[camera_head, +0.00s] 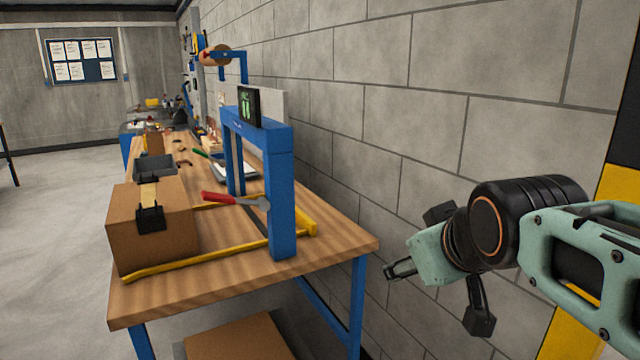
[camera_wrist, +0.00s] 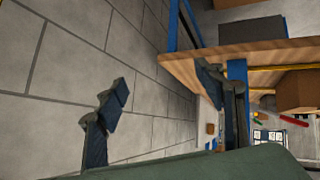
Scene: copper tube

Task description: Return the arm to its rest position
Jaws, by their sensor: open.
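My arm (camera_head: 580,245) reaches in from the right side of the head view, in front of the block wall. My gripper (camera_head: 398,272) is in the air to the right of the workbench, apart from it, and holds nothing. In the wrist view its two fingers (camera_wrist: 165,105) are spread wide apart, with wall and bench edge behind them. The copper tube cannot be made out for certain in either view.
The wooden workbench (camera_head: 335,240) carries a blue frame (camera_head: 281,200), a cardboard box (camera_head: 150,235), a red-handled tool (camera_head: 220,198) and a yellow bar (camera_head: 215,257). A block wall (camera_head: 430,120) stands close behind my gripper. Open floor (camera_head: 60,220) lies at the left.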

